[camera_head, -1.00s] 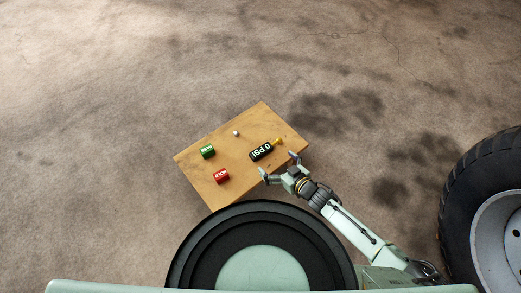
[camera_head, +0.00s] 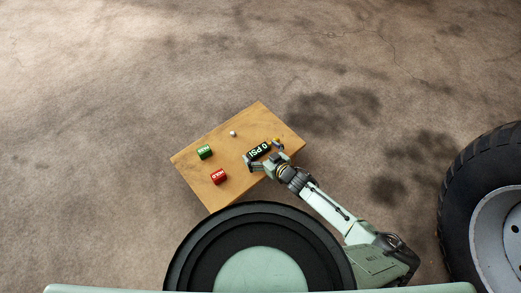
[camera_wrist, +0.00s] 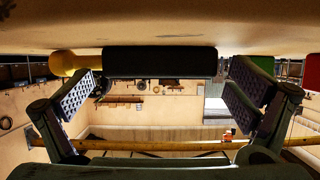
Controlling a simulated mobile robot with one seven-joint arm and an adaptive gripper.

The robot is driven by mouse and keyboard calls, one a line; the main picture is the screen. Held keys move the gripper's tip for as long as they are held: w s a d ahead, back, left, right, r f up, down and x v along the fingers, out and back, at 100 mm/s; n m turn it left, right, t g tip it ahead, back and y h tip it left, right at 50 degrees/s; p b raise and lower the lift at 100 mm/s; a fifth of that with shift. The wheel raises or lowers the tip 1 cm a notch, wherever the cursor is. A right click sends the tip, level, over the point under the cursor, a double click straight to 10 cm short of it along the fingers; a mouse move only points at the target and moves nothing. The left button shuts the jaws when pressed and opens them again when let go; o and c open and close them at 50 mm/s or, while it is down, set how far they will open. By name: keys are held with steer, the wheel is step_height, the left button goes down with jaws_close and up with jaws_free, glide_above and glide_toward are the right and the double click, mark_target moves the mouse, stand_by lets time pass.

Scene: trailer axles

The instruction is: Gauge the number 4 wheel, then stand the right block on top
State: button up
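The gauge (camera_head: 259,151) is a black cylinder reading "0 PSI" with a yellow tip; it lies on a wooden board (camera_head: 228,133). My gripper (camera_head: 264,157) is open at its near side, with one finger toward each end. In the wrist view the gauge's black body (camera_wrist: 160,62) lies beyond the open fingers. A green block (camera_head: 204,152) and a red block (camera_head: 218,176) lie on the board, left of the gauge. The red one seems to read "HOLD"; the green lettering is too small to be sure. A wheel (camera_head: 490,215) stands at the right, partly cut off, with no number visible.
A small white ball-like piece (camera_head: 233,134) is on the board's far part. My round dark base part lies close to the board's near edge. The stained floor (camera_head: 400,70) beyond the board is open, as is the floor between board and wheel.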

steer(key=c, duration=1.2)
